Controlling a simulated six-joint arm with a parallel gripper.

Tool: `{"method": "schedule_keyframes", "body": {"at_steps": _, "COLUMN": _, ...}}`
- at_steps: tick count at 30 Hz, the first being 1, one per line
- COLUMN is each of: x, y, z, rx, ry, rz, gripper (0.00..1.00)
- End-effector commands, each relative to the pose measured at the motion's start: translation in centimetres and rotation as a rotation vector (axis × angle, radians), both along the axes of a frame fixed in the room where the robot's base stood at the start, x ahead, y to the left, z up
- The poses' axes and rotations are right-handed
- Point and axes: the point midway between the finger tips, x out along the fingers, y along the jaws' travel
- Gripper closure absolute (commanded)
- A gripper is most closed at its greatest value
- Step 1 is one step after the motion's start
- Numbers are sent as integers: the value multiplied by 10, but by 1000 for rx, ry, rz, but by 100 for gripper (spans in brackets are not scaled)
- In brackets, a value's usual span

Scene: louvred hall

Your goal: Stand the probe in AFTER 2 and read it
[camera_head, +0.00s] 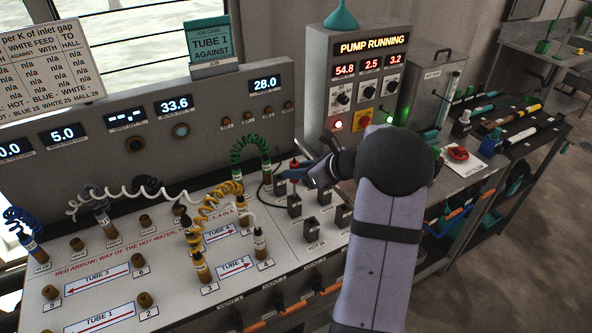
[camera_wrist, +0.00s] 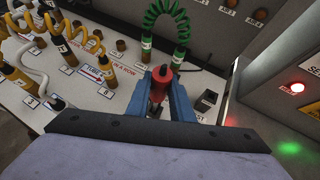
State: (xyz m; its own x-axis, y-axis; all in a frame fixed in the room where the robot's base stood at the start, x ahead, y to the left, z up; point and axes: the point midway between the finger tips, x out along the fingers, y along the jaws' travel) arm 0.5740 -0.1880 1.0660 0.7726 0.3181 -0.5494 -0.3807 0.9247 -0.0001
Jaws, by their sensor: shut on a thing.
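My gripper (camera_head: 291,174) is shut on the red-topped probe (camera_head: 294,163) over the bench panel. In the wrist view, the blue fingers (camera_wrist: 165,98) stand on both sides of the red probe body (camera_wrist: 163,76). A black cable loops beside it. Below the probe in the head view is a black socket block (camera_head: 294,206). The probe's tip is hidden, so I cannot tell whether it is in a socket or just above one. The small socket labels are too small to read, so I cannot pick out AFTER 2.
A green coiled hose (camera_head: 248,146) arches close behind my gripper. Yellow coiled hoses (camera_head: 212,200) stand to the left. More black socket blocks (camera_head: 343,216) are in front. The pump box (camera_head: 362,85) stands behind on the right. Displays include 28.0 (camera_head: 265,84) and 33.6 (camera_head: 174,104).

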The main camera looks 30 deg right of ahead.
Motion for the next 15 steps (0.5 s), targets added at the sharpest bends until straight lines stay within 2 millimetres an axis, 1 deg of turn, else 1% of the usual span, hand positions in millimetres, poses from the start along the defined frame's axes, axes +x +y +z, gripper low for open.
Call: {"method": "schedule_keyframes", "body": {"at_steps": 15, "x": 0, "y": 0, "z": -18, "rx": 1, "ry": 0, "rz": -1, "gripper": 100}}
